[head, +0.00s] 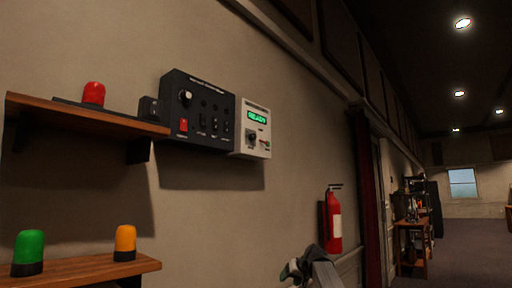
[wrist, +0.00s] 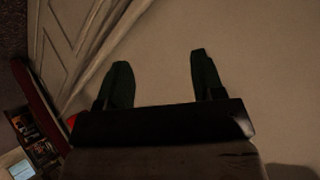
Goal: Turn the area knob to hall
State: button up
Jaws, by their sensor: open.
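A black control panel (head: 215,142) is mounted on the wall in the head view. It has a round knob (head: 185,97) at its upper left, a red switch below it and several small switches. A white panel (head: 262,106) adjoins its right side, with a green display reading READY and a dark knob (head: 251,138). The labels are too small to tell which knob is the area knob. My gripper (head: 298,264) is low in the head view, below and right of both panels and apart from them. In the wrist view its fingers (wrist: 159,65) are spread, with only wall between them.
Two wooden shelves are at left: the upper (head: 95,115) holds a red beacon (head: 94,94), the lower (head: 85,270) green (head: 29,248) and orange (head: 125,239) beacons. A red fire extinguisher (head: 332,222) hangs right of my gripper. Wall below the panels is bare.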

jog(key=w+a+r+n+t+y, duration=0.1)
jog(key=w+a+r+y, duration=0.1)
jog(key=r, duration=1.4)
jog(key=w+a+r+n+t+y, duration=0.1)
jog(key=a+r+n+t+y, duration=0.1)
jog(key=r, duration=1.4)
jog(key=n+y, duration=0.3)
jog(key=y, duration=0.1)
send_near(255, 137)
jog(key=x, duration=0.9)
jog(key=shift+a, duration=0.15)
jog(key=c, duration=0.9)
